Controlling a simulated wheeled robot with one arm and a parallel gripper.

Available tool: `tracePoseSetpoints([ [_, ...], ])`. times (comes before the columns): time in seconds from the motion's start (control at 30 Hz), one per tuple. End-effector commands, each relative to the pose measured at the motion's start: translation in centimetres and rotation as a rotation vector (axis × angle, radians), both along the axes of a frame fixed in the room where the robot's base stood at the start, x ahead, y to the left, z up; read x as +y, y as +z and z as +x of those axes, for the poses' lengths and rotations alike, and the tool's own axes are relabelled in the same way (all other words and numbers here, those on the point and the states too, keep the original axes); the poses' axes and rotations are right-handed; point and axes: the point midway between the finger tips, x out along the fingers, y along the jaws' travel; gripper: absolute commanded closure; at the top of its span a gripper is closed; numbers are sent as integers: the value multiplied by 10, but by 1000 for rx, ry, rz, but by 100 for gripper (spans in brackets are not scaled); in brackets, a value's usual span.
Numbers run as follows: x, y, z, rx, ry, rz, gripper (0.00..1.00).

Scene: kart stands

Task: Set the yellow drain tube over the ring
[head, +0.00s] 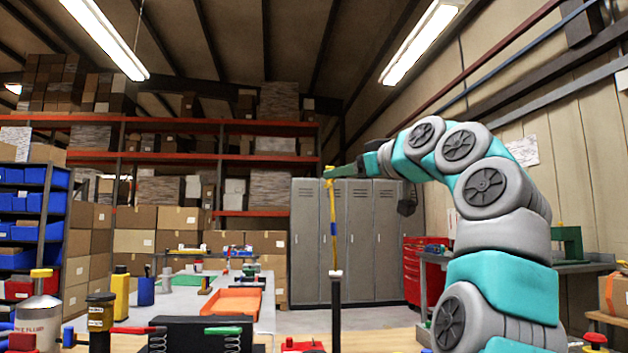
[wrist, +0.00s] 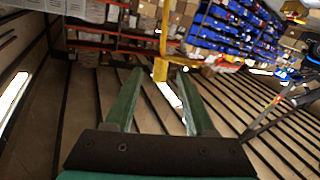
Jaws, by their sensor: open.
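The yellow drain tube (head: 334,248) stands nearly upright, with a blue band partway along it. Its lower end meets a pale cap (head: 336,273) on a dark post in the head view; whether it sits over or on this cap is too small to tell. My gripper (head: 334,172) is at the tube's top end. In the wrist view my gripper (wrist: 160,72) has its green fingers spread apart, with the tube's yellow end (wrist: 160,69) showing between the fingertips. Contact with either finger cannot be made out. I cannot clearly make out a ring.
The bench in front holds an orange tray (head: 232,303), a yellow bottle (head: 120,294), a silver canister (head: 38,322) and spring tools. Grey lockers (head: 375,240) stand behind the tube. A red tool cabinet (head: 412,270) is to the right. The air around the tube looks clear.

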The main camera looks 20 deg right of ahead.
Motion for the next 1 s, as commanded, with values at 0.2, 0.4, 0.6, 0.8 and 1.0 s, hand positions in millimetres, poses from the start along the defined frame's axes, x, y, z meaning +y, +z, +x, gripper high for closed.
tracePoseSetpoints([
  [0.2,3,0,15,4,0,-1,45],
  [0.4,9,2,43,5,1,-1,45],
  [0.6,12,0,71,6,0,0,45],
  [0.8,14,-1,77,4,1,0,45],
  [1.0,14,-1,77,3,0,0,53],
])
